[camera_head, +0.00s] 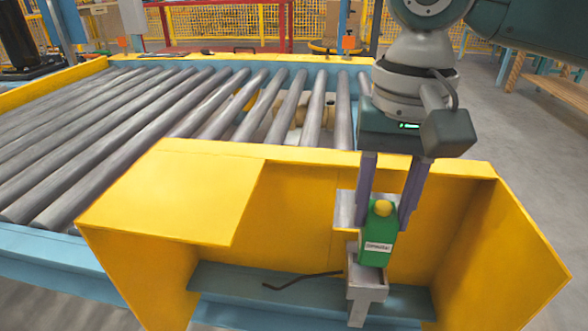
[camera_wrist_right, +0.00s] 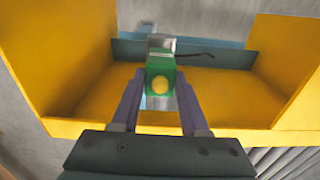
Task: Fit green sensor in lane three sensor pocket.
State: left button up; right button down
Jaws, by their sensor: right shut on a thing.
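The green sensor (camera_head: 377,234) has a yellow round top and a white label, and is upright and slightly tilted. My right gripper (camera_head: 385,212) reaches down from above with its two fingers on either side of the sensor, shut on it. In the right wrist view the sensor (camera_wrist_right: 160,68) sits between the fingertips of the gripper (camera_wrist_right: 160,98). A grey metal bracket (camera_head: 366,287), apparently the sensor pocket, is just below the sensor's lower end. I cannot tell whether the sensor touches it or sits in it. My left gripper is out of view.
A yellow guard housing (camera_head: 190,195) surrounds the bracket, with side walls and an open front. A blue rail (camera_head: 235,282) and a thin dark bent rod (camera_head: 300,280) lie low inside. Grey conveyor rollers (camera_head: 150,115) run behind it.

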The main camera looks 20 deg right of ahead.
aim_at(375, 238)
notch_tip(375, 238, down, 5)
jog(key=shift+f+b, duration=0.1)
jog(key=shift+b, duration=0.95)
jog(key=shift+c, duration=2.1)
grip_release()
